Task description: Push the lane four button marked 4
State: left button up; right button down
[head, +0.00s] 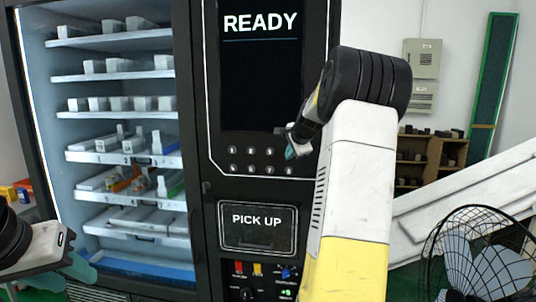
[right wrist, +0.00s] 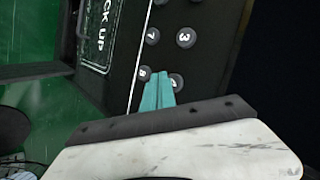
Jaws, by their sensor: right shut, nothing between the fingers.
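The keypad (head: 260,160) is on the black vending machine front, with two rows of round numbered buttons. In the right wrist view the button marked 4 (right wrist: 178,80) shows just right of my fingertips, its lower part partly covered. In the head view my gripper hides its place in the top row. My right gripper (head: 291,151) is shut and empty; its teal fingers (right wrist: 155,90) point at the panel between buttons 8 (right wrist: 145,72) and 4. I cannot tell whether they touch it. My left gripper (head: 78,268) is at the lower left, away from the keypad.
Button 3 (right wrist: 186,38) and button 7 (right wrist: 152,36) are beside them. The screen (head: 261,70) above the keypad reads READY. The PICK UP hatch (head: 258,238) is below. Shelves of boxes (head: 120,140) are at left; a black fan (head: 480,255) stands at lower right.

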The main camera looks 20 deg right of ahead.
jog(key=shift+w, duration=0.1)
jog(key=shift+w+d, duration=0.2)
jog(key=shift+w, duration=0.05)
dwell(0.3)
jog(key=shift+w+d, duration=0.25)
jog(key=shift+w, duration=0.1)
dwell(0.7)
jog(key=shift+s+a, duration=0.45)
jog(key=shift+s, duration=0.3)
jog(key=s+a, duration=0.1)
jog(key=s, duration=0.1)
jog(key=s+a, duration=0.1)
jog(key=s, duration=0.1)
jog(key=shift+s+a, duration=0.1)
jog(key=shift+a, duration=0.2)
dwell(0.8)
